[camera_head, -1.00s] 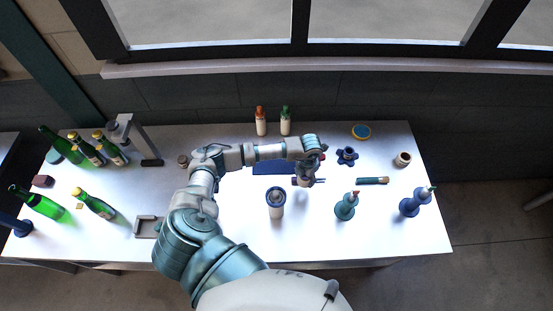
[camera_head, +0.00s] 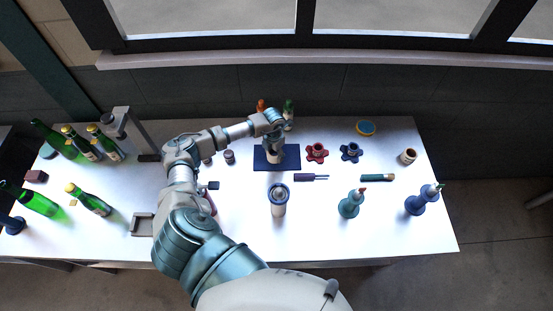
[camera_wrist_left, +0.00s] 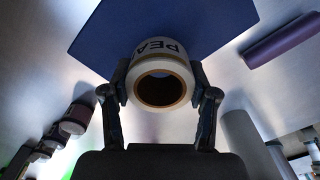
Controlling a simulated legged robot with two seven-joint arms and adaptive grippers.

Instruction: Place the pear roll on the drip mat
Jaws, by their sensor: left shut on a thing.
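The pear roll (camera_wrist_left: 160,80), a white ring with a brown core and the letters "PEA", is between the fingers of my left gripper (camera_wrist_left: 160,100) in the left wrist view. My left gripper (camera_head: 274,150) is shut on it, and in the head view the roll (camera_head: 275,157) shows below the fingers, over the blue drip mat (camera_head: 291,163). The mat also shows behind the roll in the left wrist view (camera_wrist_left: 205,22). I cannot tell whether the roll touches the mat. My right gripper is not in view.
A purple-handled tool (camera_head: 310,177) lies just right of the mat. A red knob (camera_head: 317,152) and a blue knob (camera_head: 350,151) stand farther right. A white container with a blue top (camera_head: 278,200) stands in front. Two bottles behind the mat are partly hidden by my arm.

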